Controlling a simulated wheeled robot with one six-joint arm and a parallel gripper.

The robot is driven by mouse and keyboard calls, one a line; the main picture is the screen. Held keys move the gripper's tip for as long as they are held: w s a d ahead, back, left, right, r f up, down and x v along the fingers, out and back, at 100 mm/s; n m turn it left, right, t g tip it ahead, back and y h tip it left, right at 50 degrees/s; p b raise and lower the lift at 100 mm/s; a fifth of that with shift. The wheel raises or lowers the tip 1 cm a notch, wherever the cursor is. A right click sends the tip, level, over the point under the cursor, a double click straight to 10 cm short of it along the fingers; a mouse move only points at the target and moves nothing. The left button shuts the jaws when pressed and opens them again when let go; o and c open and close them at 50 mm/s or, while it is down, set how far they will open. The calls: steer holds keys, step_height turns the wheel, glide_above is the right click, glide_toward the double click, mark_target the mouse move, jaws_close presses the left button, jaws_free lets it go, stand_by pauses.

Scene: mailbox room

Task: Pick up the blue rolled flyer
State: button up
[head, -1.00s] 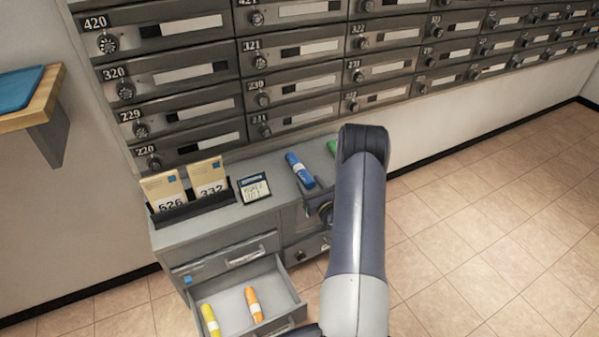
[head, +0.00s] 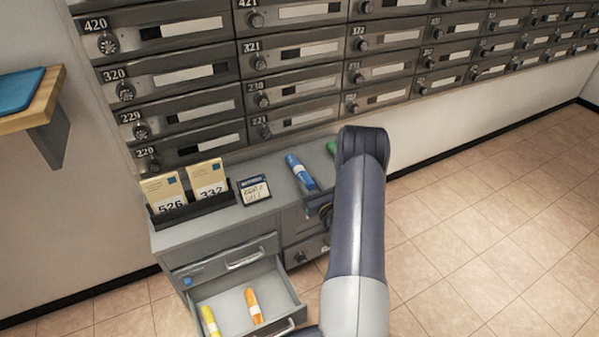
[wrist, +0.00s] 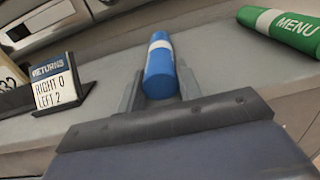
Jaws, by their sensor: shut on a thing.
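The blue rolled flyer (head: 299,170) with a white band lies on the grey cabinet top (head: 268,222). In the wrist view the blue rolled flyer (wrist: 160,68) points away from me, between the two fingers of my gripper (wrist: 160,88). My gripper is shut on it near its close end. In the head view my arm hides most of the gripper. I cannot tell whether the flyer is lifted off the top.
A green rolled flyer (wrist: 285,30) marked MENU lies to the right. A "RETURNS" sign (wrist: 60,85) stands left, beside an envelope holder (head: 190,207). An open drawer (head: 290,290) below holds a yellow roll (head: 210,320) and an orange roll (head: 253,306). Mailboxes (head: 290,86) line the wall behind.

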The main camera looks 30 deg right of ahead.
steer(key=shift+r, duration=0.15)
steer(key=shift+r+p, duration=0.95)
steer(key=shift+r, duration=0.95)
steer(key=s, duration=0.8)
steer(key=shift+a+b, duration=0.35)
steer(key=shift+b, duration=0.05)
steer(key=shift+s, duration=0.15)
